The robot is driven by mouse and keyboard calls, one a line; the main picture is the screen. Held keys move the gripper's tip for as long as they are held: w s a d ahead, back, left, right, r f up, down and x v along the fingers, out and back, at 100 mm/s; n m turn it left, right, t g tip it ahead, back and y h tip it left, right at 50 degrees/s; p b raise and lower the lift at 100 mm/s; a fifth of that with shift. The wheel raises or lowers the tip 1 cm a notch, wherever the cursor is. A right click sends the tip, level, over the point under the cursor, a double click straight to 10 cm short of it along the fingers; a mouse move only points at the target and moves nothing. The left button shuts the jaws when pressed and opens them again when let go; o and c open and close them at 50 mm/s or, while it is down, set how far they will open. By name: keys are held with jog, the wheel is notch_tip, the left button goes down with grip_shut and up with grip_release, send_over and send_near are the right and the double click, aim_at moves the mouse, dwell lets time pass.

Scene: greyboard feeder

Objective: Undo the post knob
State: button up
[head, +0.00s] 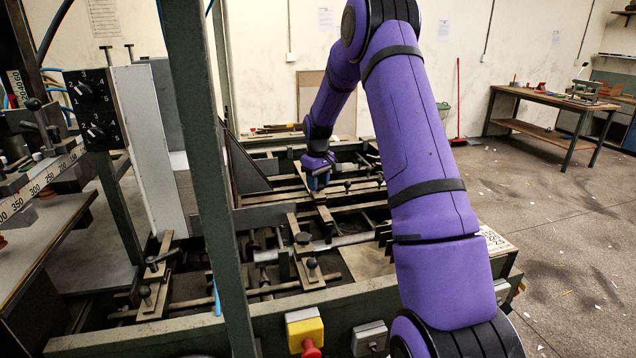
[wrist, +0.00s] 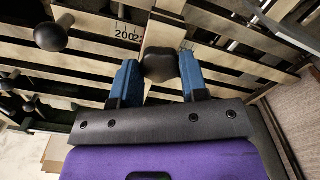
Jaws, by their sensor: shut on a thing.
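The post knob (wrist: 160,64) is a dark lobed knob on a pale metal bar, seen in the wrist view. My gripper (wrist: 158,76) has a blue finger on each side of it and is shut on it. In the head view my gripper (head: 318,180) is at the far side of the machine bed, small and partly hidden by my purple wrist. The knob cannot be made out between the fingers there.
A round black knob (wrist: 50,36) stands on a post left of my gripper. More black knobs, such as one on a near bar (head: 303,238), stand on the slatted bed. A green upright (head: 205,150) rises at left. A red emergency button (head: 311,349) is at the front.

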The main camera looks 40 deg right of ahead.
jog(key=n, duration=0.4)
jog(key=shift+n, duration=1.9)
jog(key=o, duration=0.9)
notch_tip(320, 180, up, 11)
jog(key=shift+f, duration=0.1)
